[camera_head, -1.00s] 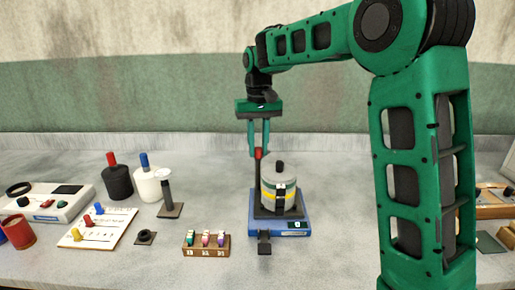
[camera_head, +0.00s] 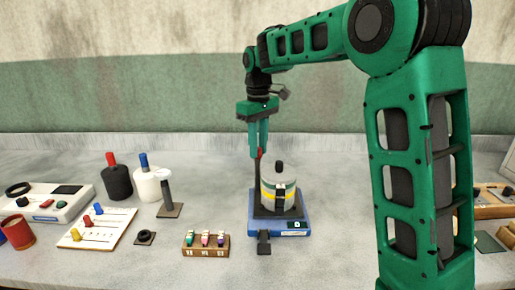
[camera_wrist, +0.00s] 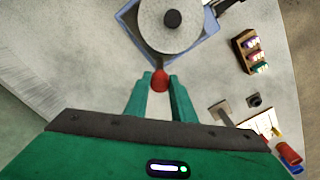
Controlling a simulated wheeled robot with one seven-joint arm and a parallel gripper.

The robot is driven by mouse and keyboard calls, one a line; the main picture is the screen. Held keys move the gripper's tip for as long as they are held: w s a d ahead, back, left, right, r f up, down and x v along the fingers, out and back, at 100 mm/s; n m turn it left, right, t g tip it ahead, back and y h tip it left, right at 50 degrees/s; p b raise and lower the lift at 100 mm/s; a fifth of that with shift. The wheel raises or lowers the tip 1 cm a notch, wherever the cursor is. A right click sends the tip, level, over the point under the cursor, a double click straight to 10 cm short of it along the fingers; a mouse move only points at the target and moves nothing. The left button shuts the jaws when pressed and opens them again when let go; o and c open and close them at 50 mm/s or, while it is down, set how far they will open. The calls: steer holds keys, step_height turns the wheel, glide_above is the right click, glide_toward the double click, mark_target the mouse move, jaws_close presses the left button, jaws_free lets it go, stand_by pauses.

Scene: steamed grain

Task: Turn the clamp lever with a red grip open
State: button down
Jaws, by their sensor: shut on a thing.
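My gripper (camera_head: 258,152) points down from above and is shut on the red grip. In the wrist view the red grip (camera_wrist: 159,80) lies between the two green fingertips (camera_wrist: 160,82), just below the round canister lid (camera_wrist: 172,20). The fingers partly cover the grip in the head view. The lever's lower end is hard to make out beside the canister.
A wooden rack (camera_head: 206,244) with several small coloured pieces stands front left of the base. A black bottle (camera_head: 118,182), a white bottle (camera_head: 148,184) and a post on a brown plate (camera_head: 170,211) stand further left. The counter behind the canister is clear.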

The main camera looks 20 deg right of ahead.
steer(key=shift+w+r, duration=0.1)
steer(key=c, duration=1.5)
jaws_free()
step_height(320, 180, up, 11)
steer(key=shift+f, duration=0.2)
